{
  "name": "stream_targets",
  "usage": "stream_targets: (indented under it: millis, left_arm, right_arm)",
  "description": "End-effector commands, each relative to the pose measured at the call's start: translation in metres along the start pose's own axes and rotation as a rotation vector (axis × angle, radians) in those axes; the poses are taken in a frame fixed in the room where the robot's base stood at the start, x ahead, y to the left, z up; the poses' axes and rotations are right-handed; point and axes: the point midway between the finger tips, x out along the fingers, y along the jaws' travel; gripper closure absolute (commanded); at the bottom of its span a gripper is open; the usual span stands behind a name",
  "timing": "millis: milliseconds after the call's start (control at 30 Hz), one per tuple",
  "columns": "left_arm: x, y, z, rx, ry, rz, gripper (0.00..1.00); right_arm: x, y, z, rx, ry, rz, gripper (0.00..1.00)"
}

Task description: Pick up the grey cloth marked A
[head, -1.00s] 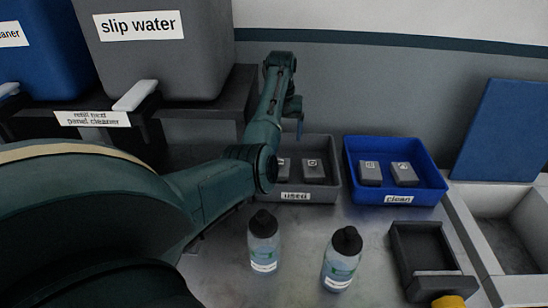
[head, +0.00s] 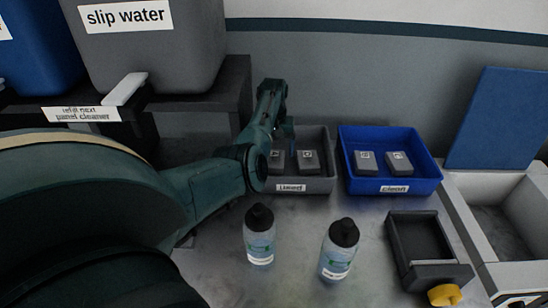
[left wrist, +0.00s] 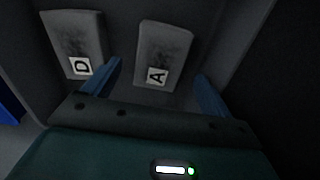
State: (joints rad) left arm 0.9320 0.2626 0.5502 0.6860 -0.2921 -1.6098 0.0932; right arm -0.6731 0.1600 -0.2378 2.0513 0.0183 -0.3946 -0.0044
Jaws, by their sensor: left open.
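The grey cloth marked A (left wrist: 163,50) lies in the grey "used" tray (head: 316,185), its label toward my gripper in the left wrist view. In the head view it appears to be the left cloth (head: 277,161), partly behind my arm, its letter too small to read. My left gripper (left wrist: 160,88) is open, one blue finger to each side below cloth A, with nothing between them. In the head view the left gripper (head: 286,128) is over the back of the tray, its fingertips not clear. A cloth marked D (left wrist: 76,42) lies beside A. My right gripper is not in view.
A blue "clean" tray (head: 425,187) with two grey cloths stands to the right. Two bottles (head: 260,238) (head: 339,252) stand in front of the trays. A dark holder (head: 424,268) and sink (head: 510,235) are at right. The slip water tank (head: 150,60) is at back left.

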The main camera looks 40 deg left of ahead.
Motion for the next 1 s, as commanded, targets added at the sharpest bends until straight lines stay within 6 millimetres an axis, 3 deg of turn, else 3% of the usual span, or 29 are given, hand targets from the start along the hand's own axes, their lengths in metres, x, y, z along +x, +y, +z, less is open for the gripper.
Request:
stream_targets:
  millis: [200, 467, 1000]
  left_arm:
    - [0.029, 0.001, 0.000, 0.000, -0.001, 0.000, 0.15]
    - [0.031, 0.001, 0.000, 0.000, 0.000, 0.000, 0.15]
    - [0.031, 0.001, 0.000, 0.000, 0.000, 0.000, 0.59]
  right_arm:
    - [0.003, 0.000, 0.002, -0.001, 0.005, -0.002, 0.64]
    - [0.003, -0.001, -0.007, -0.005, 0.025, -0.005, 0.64]
    - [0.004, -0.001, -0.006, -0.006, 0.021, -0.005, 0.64]
